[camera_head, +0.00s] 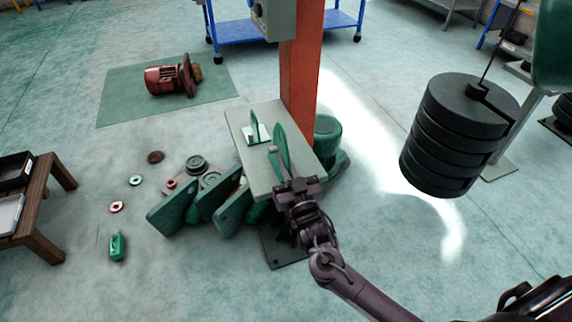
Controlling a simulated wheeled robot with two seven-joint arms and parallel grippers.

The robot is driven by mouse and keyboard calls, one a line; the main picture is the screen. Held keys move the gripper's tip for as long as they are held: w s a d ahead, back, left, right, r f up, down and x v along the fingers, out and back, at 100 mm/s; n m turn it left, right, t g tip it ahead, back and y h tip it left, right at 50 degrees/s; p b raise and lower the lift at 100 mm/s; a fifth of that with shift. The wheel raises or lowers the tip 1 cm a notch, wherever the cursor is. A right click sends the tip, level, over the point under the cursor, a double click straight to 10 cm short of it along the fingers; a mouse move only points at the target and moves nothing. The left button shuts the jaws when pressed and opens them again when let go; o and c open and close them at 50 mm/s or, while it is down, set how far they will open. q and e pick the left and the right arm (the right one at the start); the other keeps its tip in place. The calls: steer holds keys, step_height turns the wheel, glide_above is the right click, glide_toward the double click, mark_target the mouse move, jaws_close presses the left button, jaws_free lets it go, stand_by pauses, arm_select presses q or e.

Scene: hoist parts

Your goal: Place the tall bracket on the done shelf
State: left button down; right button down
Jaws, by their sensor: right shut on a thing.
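My right gripper (300,190) reaches in from the lower right over the near end of a small grey shelf (262,175) beside an orange column. It is shut on a tall narrow green piece (282,150), which looks like the tall bracket. The piece stands up just beyond the jaws, over the shelf. I cannot tell whether its lower end touches the shelf; the gripper hides part of it. Another green upright on a pale base plate (254,130) stands on the shelf, just left of the held piece. My left gripper is not in view.
The orange column (304,75) rises behind the shelf. Green plates (172,207) and round parts lie left of it; a green motor (328,132) stands right. Stacked black weights (458,130) hang at right. A red motor (168,80) sits on a green mat (115,105).

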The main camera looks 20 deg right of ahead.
steer(key=shift+r, duration=0.15)
steer(key=c, duration=2)
jaws_free()
steer(key=shift+f, duration=0.2)
steer(key=o, duration=0.4)
steer(key=shift+s, duration=0.1)
steer(key=shift+r, duration=0.1)
